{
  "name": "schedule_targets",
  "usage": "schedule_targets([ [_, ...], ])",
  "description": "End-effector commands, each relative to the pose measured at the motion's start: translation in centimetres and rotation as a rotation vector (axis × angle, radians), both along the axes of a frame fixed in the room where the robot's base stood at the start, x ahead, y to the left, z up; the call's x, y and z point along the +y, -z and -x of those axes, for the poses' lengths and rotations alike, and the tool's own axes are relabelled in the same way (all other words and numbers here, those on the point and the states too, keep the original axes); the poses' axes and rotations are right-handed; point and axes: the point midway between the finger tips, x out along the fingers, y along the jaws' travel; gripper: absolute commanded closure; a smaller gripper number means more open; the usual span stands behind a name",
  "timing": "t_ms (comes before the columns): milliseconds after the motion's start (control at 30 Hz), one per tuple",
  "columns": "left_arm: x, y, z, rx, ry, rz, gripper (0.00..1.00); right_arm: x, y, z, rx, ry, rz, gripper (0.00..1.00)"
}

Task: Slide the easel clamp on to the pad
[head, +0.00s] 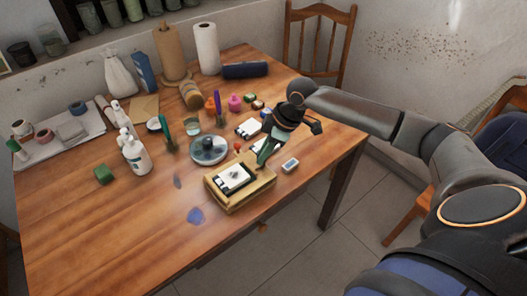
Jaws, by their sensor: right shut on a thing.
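A low wooden easel box (262,187) lies on the table near its front right edge. A white pad (226,182) with a dark drawing rests on it. My right gripper (261,163) reaches down from the right to the back right edge of the easel, with its tip close to the pad's upper right corner. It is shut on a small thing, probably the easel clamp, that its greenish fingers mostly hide. I cannot tell whether that thing touches the pad. My left gripper is out of view.
A small white box (290,165) lies just right of the easel. A round grey dish (208,154) stands behind it, a white pump bottle (135,155) further left. Jars, rolls and paper towels crowd the back. The table's front left is mostly clear.

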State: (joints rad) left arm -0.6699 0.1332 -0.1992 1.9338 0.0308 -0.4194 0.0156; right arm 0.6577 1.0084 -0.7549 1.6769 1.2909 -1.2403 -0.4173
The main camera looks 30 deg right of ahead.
Motion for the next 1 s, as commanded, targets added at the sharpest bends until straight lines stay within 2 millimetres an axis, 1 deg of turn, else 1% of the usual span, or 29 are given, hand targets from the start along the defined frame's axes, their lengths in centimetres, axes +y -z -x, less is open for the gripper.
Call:
schedule_targets([
  [33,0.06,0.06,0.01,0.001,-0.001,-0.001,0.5,0.0,-0.01,0.02,0.0,0.0,0.0,0.92],
  [100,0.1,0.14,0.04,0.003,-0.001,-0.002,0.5,0.0,-0.02,0.01,0.0,0.0,0.0,1.0],
  [133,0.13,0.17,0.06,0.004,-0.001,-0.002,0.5,0.0,-0.02,0.01,0.0,0.0,0.0,1.0],
  [1000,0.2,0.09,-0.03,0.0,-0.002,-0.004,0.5,-0.01,-0.04,0.01,0.0,0.0,0.0,1.0],
])
